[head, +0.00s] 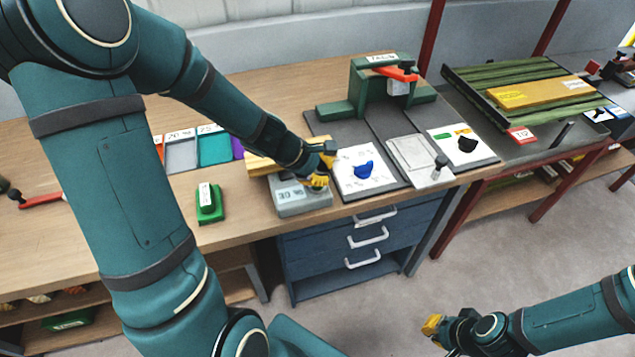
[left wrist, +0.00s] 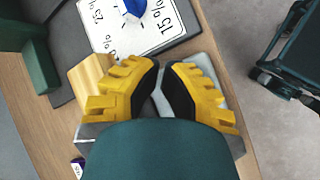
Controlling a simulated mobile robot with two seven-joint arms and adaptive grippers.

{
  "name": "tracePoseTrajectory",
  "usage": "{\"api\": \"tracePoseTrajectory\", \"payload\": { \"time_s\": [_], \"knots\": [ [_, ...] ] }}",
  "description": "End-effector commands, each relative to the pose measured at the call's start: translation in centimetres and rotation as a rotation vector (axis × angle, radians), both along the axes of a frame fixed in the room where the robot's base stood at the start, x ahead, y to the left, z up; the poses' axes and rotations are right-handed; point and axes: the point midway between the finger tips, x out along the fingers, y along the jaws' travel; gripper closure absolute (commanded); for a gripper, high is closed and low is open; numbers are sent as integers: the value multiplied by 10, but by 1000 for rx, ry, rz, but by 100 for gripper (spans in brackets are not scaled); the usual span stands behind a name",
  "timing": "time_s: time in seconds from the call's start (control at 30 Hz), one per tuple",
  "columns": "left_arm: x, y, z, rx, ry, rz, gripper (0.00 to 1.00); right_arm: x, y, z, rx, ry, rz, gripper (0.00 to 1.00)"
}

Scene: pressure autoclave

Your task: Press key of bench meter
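The bench meter (head: 303,202) is a grey box with a small display, near the front edge of the wooden bench in the head view. In the left wrist view parts of its grey body (left wrist: 236,143) show around my fingers; the rest is hidden. My left gripper (head: 318,180) is over the right rear part of the meter, pointing down. In the left wrist view its yellow fingers (left wrist: 162,68) come together at the tips with nothing seen between them. The key is hidden, and I cannot tell whether the fingertips touch the meter. My right gripper (head: 433,326) is low, away from the bench, over the floor.
A wooden block (head: 262,163) lies behind the meter. A white dial card (head: 365,171) with a blue pointer is at its right. A green object (head: 210,204) sits to its left. A green press (head: 372,88) stands behind.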

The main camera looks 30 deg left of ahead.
Motion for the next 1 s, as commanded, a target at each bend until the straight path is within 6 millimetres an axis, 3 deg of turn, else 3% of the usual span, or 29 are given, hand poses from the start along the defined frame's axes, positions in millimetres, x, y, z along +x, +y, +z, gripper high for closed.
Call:
{"api": "tracePoseTrajectory", "payload": {
  "time_s": [0.53, 1.0],
  "knots": [
    [0, 0, -2, 1, 1, 0, 100, 0, 0, -2, 0, 0, 0, 100],
    [0, 0, 16, 0, 0, 0, 100, 0, 0, 14, 0, 0, 0, 100]
  ]
}}
